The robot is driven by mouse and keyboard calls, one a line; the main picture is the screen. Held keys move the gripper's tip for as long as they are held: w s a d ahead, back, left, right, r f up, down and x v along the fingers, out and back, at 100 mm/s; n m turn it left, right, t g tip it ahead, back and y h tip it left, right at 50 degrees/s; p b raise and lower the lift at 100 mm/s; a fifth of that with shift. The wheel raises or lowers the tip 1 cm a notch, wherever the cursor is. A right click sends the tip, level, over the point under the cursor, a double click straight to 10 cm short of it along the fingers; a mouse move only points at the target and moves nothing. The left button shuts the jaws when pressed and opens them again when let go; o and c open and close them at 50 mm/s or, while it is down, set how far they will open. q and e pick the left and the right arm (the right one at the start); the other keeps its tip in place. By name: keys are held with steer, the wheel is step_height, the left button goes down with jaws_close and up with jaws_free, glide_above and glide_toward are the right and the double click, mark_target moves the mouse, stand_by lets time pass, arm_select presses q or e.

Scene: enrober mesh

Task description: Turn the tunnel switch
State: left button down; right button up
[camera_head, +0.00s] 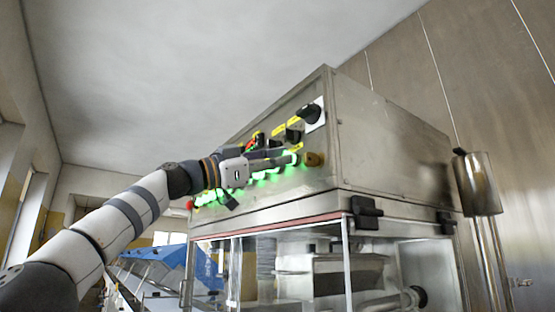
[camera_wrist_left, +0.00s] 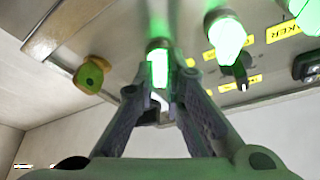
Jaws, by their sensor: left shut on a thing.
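My left gripper (camera_head: 291,159) reaches the control panel of a steel machine. Its fingers, also in the left wrist view (camera_wrist_left: 160,85), are shut on a green-lit switch (camera_wrist_left: 158,66) at the end of a row of green-lit switches. The fingers cover part of this switch, and its label cannot be read, so I cannot confirm that it is the tunnel switch. A neighbouring green-lit switch (camera_wrist_left: 227,38) is beside it, apart from the fingers. My right gripper is not in view.
A round yellowish button (camera_wrist_left: 90,75) sits close beside the held switch, near the panel's edge. A black rotary switch (camera_head: 313,114) is higher on the panel. Below are clear guards (camera_head: 310,275) with black latches (camera_head: 366,212). A metal cylinder (camera_head: 477,183) stands at right.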

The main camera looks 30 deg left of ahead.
arm_select(q)
steer(key=shift+w, duration=0.1)
steer(key=c, duration=1.7)
jaws_free()
steer(key=v, duration=1.2)
steer(key=shift+d+f, duration=0.1)
